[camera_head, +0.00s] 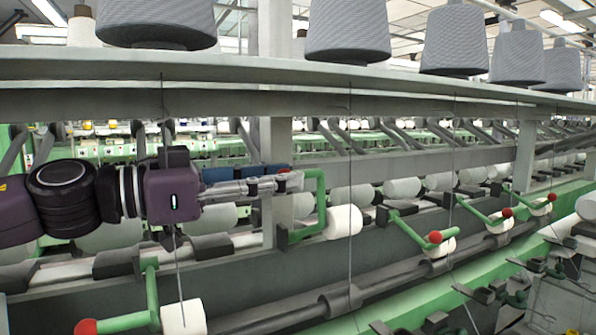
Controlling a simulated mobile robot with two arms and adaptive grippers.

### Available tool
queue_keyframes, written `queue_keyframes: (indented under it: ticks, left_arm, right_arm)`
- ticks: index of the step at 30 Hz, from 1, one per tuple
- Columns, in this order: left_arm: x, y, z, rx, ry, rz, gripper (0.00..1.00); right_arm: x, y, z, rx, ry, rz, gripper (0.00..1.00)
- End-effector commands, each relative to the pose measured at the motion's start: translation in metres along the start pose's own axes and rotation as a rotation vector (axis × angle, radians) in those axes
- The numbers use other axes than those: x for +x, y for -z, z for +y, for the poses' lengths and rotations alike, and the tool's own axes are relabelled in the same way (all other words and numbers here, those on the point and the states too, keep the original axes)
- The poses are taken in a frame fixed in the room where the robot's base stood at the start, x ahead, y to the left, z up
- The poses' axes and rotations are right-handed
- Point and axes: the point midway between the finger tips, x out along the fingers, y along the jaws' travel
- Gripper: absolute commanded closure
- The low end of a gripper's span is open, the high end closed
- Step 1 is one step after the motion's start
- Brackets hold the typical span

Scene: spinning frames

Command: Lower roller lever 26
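A green roller lever (317,200) stands raised in the middle, with a white roller (343,221) beside its lower end. Its number cannot be read. My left gripper (291,182) reaches in from the left with its fingertips at the lever's upper end. Other green levers reach out lower toward me, with a red knob at the lower left (86,327) and another at the right (435,237). My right gripper is not in view.
A grey rail (400,104) runs across above my arm, with large grey yarn cones (349,28) on it. Thin yarns hang down in front of the levers. Long rollers and a dark shaft (290,313) run below, and a grey upright post (276,140) stands behind my fingers.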

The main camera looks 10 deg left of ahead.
Motion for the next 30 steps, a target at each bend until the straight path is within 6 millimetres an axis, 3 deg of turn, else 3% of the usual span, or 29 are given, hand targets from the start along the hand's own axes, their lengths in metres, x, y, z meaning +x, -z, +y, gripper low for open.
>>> queue_keyframes:
  ticks: [9, 21, 28, 30]
  left_arm:
    - [0.033, 0.0, -0.001, -0.002, 0.001, 0.0, 0.72]
    - [0.037, 0.0, 0.0, -0.002, 0.001, 0.002, 0.72]
    - [0.037, 0.0, 0.0, -0.002, 0.001, 0.002, 0.97]
    - [0.037, 0.0, 0.0, -0.002, 0.001, 0.002, 1.0]
  right_arm:
    - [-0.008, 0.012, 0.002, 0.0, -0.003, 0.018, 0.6]
    - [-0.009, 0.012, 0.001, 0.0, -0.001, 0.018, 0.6]
    - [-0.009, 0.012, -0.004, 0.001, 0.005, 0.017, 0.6]
    - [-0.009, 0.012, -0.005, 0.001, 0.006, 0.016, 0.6]
